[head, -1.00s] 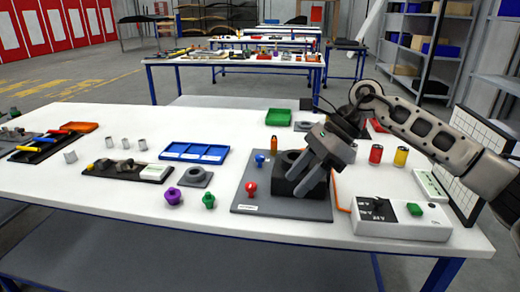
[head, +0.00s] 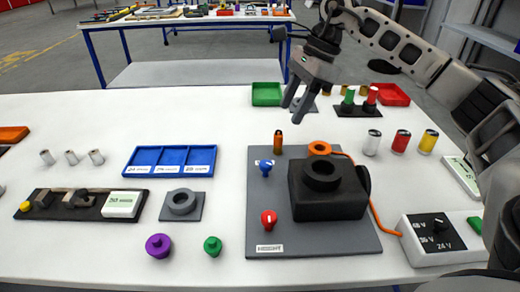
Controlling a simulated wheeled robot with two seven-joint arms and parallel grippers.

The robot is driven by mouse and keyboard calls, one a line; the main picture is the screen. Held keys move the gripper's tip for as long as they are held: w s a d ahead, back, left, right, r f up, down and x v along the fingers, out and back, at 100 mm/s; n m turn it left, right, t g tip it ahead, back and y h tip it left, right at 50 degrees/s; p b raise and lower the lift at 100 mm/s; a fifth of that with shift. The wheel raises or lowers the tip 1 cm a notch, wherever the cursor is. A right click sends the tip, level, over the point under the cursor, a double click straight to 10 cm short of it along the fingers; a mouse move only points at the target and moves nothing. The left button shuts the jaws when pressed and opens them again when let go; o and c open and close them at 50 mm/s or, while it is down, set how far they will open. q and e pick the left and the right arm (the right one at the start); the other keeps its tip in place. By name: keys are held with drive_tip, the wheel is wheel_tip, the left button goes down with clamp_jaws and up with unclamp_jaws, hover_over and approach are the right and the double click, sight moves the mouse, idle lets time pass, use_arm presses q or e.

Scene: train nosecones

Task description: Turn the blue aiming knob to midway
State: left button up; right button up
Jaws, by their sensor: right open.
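The blue aiming knob (head: 265,167) stands on the left part of the grey board (head: 275,218), with a white mark on it. A red knob (head: 269,219) with a white mark sits nearer the front edge of the same board. A black block with a round socket (head: 327,190) stands to the right of both knobs. My right gripper (head: 293,108) is open and empty, above the table behind the board, up and to the right of the blue knob and apart from it. My left gripper is not in view.
A small orange-brown cylinder (head: 278,142) stands just behind the blue knob. A voltage box (head: 440,238) is at right. A blue tray (head: 170,160) lies left, with clear white table between.

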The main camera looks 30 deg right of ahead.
sight(266, 163)
drive_tip(key=p+x, duration=0.1)
drive_tip(key=x, duration=1.3)
drive_tip(key=shift+s+a+f, duration=0.1)
drive_tip(key=shift+a+f, duration=0.05)
drive_tip(key=c, duration=1)
